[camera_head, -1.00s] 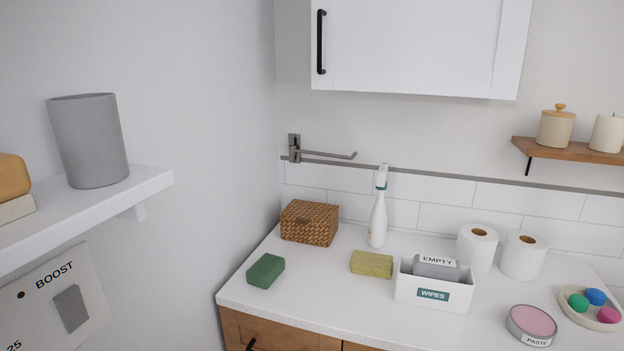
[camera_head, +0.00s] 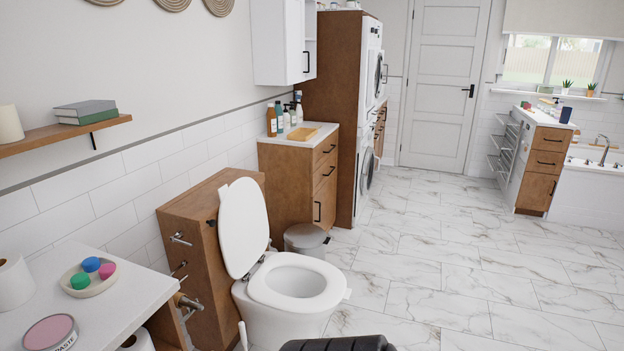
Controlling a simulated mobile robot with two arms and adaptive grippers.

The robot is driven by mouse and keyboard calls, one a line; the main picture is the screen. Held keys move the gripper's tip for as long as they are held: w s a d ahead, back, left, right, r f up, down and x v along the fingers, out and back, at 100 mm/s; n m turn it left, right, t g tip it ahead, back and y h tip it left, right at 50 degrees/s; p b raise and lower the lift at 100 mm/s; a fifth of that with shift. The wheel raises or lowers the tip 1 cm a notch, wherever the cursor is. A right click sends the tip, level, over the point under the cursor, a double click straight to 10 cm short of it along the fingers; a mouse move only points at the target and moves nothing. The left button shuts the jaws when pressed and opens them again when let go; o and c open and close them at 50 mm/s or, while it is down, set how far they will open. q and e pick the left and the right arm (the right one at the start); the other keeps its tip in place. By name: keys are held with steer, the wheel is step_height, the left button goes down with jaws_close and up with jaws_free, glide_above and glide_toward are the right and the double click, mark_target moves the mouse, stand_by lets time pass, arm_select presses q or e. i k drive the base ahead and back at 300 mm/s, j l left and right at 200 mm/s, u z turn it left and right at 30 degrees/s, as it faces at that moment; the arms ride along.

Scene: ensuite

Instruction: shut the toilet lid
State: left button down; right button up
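The white toilet (camera_head: 285,310) stands at lower centre in the head view, against a brown wooden cabinet. Its lid (camera_head: 243,226) is up, leaning back toward the cabinet. The seat (camera_head: 295,284) is down on the bowl, and the bowl opening shows in its middle. Neither of my grippers is in view.
A counter (camera_head: 85,257) with a dish, a tin and a paper roll is at the lower left. A grey bin (camera_head: 305,239) stands just behind the toilet, near a wooden drawer cabinet (camera_head: 303,180). A black ribbed object (camera_head: 338,343) shows at the bottom edge. The marble floor (camera_head: 440,270) to the right is clear.

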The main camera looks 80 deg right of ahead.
mark_target(243, 225)
steer(key=z, duration=2.05)
steer(key=i, duration=0.15)
steer(key=l+z, duration=0.05)
steer(key=l, duration=0.05)
